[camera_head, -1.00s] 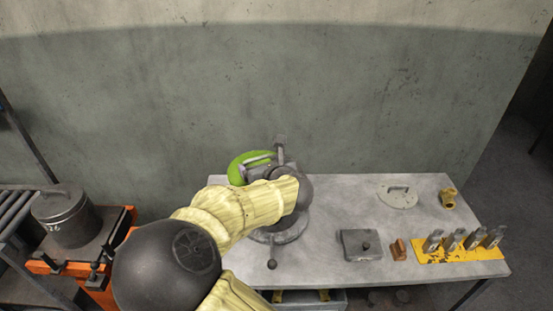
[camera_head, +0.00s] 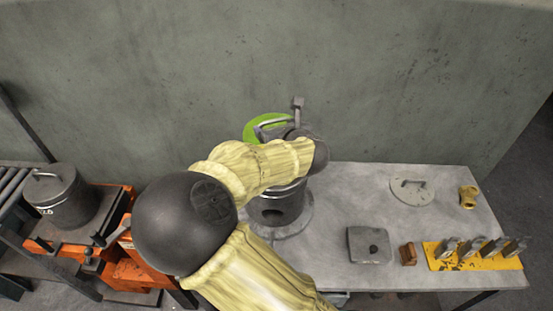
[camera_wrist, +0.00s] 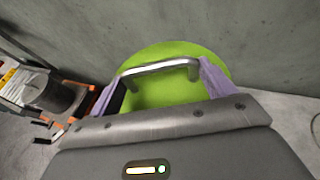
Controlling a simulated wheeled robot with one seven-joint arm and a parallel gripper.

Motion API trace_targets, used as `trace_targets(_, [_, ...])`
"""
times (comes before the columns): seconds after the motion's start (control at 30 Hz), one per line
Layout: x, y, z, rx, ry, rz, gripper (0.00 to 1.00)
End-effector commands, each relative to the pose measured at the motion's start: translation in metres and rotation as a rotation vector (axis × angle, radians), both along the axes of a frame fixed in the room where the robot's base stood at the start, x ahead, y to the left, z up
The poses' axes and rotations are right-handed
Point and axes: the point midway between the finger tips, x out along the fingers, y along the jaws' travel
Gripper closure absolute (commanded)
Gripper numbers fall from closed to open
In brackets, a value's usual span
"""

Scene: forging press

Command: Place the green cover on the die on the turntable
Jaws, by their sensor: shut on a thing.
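The green cover (camera_head: 259,124) is a round plate with a metal bar handle. My gripper (camera_wrist: 160,72) is shut on the handle, and the cover hangs just beyond my fingers in the wrist view (camera_wrist: 168,92). In the head view my forearm hides much of the gripper and part of the cover. The die (camera_head: 280,207) is a dark grey cylinder with a hole in its side. It stands on the round turntable (camera_head: 292,228) on the table. The cover shows above and behind the die's upper left; I cannot tell the gap between them.
On the table to the right are a pale round lid (camera_head: 411,198), a brass fitting (camera_head: 468,197), a grey block (camera_head: 368,246), a small brown block (camera_head: 408,254) and a yellow rack (camera_head: 470,259). A dark lidded pot (camera_head: 62,197) stands at left. A wall rises behind.

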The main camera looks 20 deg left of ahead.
Motion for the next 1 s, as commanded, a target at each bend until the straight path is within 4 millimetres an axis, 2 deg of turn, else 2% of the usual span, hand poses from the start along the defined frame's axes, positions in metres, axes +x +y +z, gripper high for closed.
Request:
trace_targets(0.17, [-0.001, 0.002, -0.004, -0.001, 0.000, 0.004, 0.59])
trace_targets(0.5, [0.001, -0.002, -0.051, -0.001, -0.001, -0.004, 0.59])
trace_targets(0.87, [0.001, -0.001, -0.057, 0.004, -0.002, -0.002, 0.59])
trace_targets(1.0, [0.001, -0.001, -0.066, -0.001, 0.000, -0.002, 0.59])
